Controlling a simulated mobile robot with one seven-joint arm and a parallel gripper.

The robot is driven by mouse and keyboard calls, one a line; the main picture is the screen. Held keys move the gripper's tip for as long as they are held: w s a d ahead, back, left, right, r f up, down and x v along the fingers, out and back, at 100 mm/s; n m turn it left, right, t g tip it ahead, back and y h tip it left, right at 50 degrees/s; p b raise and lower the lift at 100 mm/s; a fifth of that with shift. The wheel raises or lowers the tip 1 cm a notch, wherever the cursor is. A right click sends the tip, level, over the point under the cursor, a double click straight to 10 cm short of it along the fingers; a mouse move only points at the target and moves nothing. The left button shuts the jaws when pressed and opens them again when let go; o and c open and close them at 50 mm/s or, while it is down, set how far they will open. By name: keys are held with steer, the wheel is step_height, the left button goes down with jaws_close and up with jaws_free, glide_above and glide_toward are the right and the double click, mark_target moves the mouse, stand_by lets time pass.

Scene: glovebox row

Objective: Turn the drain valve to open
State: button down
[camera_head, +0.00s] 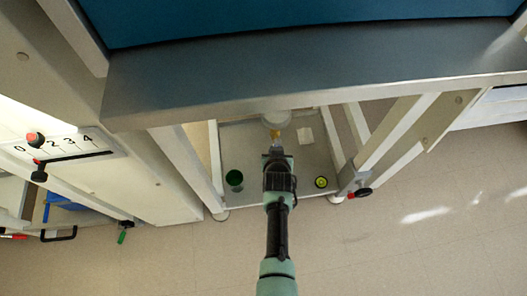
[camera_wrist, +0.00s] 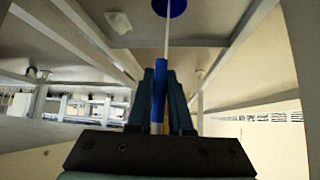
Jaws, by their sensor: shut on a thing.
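The drain valve shows in the head view as a pale round fitting with a brass part (camera_head: 275,132) under the front edge of the steel bench. My gripper (camera_head: 277,153) reaches in from below, right at the fitting. In the wrist view my gripper's dark fingers (camera_wrist: 161,95) stand on both sides of a slim blue handle (camera_wrist: 159,82) and are shut on it. A thin pale rod runs above the handle towards a blue disc (camera_wrist: 170,6). A little brass shows behind the fingers. My gripper hides most of the valve, and its turned position cannot be told.
A low grey shelf (camera_head: 255,195) holds a green cup (camera_head: 235,180), a yellow-green round item (camera_head: 321,182) and a white block (camera_head: 305,136). Frame legs stand on both sides. A red-and-black knob (camera_head: 361,192) is at right, a numbered slider panel (camera_head: 70,148) at left. Floor is open at lower right.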

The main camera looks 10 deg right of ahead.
steer(key=shift+d, duration=0.1)
stand_by(0.3)
steer(key=c, duration=0.8)
jaws_free()
steer(key=shift+c, duration=0.2)
steer(key=p+v, duration=0.7)
steer(key=v, duration=0.6)
steer(key=shift+w, duration=0.1)
